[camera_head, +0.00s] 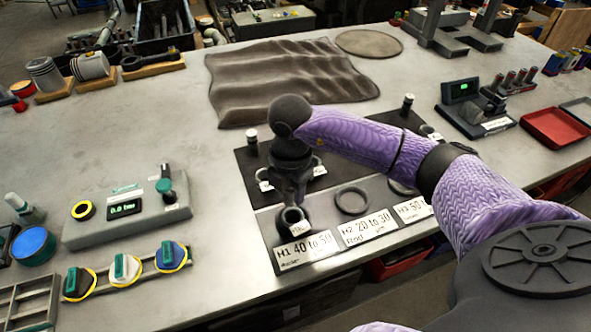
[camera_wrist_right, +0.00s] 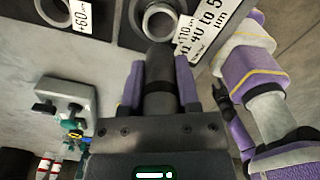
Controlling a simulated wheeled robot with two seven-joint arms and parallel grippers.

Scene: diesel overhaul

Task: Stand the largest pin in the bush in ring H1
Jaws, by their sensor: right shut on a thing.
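My right gripper (camera_head: 290,195) points down over the front left of a dark mat. In the wrist view the right gripper (camera_wrist_right: 159,75) is shut on a dark grey pin (camera_wrist_right: 158,82), whose rounded end points toward the ring. Ring H1 with a bush in it (camera_head: 292,218) sits just in front of the gripper; the bush also shows in the wrist view (camera_wrist_right: 160,20). The H1 label (camera_head: 303,250) reads 40 to 50. The pin looks apart from the bush, but its height over it is unclear.
Ring H2 (camera_head: 352,200) lies to the right of H1. A gauge box (camera_head: 125,209) is at the left, a dark cloth (camera_head: 285,75) behind. A red tray (camera_head: 555,128) is at the right.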

